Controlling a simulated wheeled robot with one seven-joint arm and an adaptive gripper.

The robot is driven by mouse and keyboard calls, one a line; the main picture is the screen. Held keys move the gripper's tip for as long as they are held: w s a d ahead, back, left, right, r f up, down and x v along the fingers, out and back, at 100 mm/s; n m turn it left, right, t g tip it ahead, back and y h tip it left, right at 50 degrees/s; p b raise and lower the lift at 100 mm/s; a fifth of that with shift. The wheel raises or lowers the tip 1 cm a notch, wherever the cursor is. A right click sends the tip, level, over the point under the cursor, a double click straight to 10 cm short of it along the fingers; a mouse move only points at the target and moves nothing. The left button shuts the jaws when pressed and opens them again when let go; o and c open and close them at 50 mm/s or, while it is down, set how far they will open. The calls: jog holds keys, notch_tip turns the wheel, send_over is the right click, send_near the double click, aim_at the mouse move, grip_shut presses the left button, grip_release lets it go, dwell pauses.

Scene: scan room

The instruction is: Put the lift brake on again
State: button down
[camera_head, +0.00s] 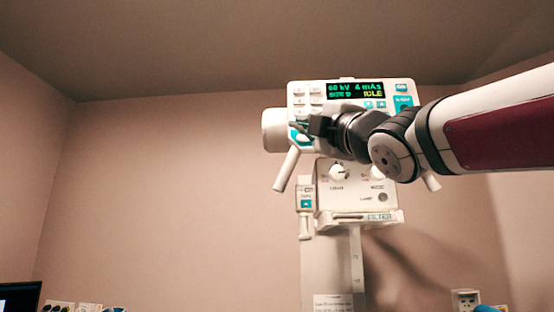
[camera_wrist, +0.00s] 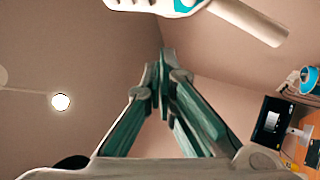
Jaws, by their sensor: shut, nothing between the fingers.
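A white X-ray tube head with a control panel (camera_head: 300,97) hangs in the middle of the head view. Its display (camera_head: 355,90) reads 60 kV, 4 mAs and IDLE. A teal control (camera_head: 403,102) is at the panel's right, and another teal patch (camera_head: 295,136) is at its lower left. I cannot read which control is the lift brake. My gripper (camera_head: 299,126) is shut and empty in front of the panel's lower left, close to that patch; contact cannot be told. In the wrist view its closed fingertips (camera_wrist: 163,62) are below a white housing edge (camera_wrist: 150,8). My arm hides the panel's lower middle.
A white handle (camera_head: 286,169) slants down at the left of the head; it also shows in the wrist view (camera_wrist: 250,22). Below are a collimator box (camera_head: 355,204), a FILTER tray (camera_head: 378,217) and a small teal-marked unit (camera_head: 306,204). The left side is free.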

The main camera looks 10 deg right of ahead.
aim_at(302, 134)
jog(key=shift+s+a+r+n+y, duration=0.2)
jog(key=shift+r+n+y, duration=0.05)
jog(key=shift+r+n, duration=0.25)
jog(key=shift+s+a+r+n+y, duration=0.15)
jog(key=shift+r+n+y, duration=0.1)
jog(key=shift+r+n, duration=0.2)
jog(key=shift+w, duration=0.1)
jog(key=w+d+p, duration=0.2)
jog(key=w, duration=0.6)
jog(key=shift+d, duration=0.35)
jog(key=shift+w, duration=0.25)
dwell(0.5)
jog(key=shift+w+d, duration=0.15)
jog(key=shift+w, duration=0.1)
jog(key=shift+w+d, duration=0.1)
jog(key=shift+w, duration=0.25)
dwell(0.8)
dwell(0.3)
jog(key=shift+s+a+b, duration=0.2)
jog(key=shift+s+b, duration=0.2)
jog(key=shift+s, duration=0.35)
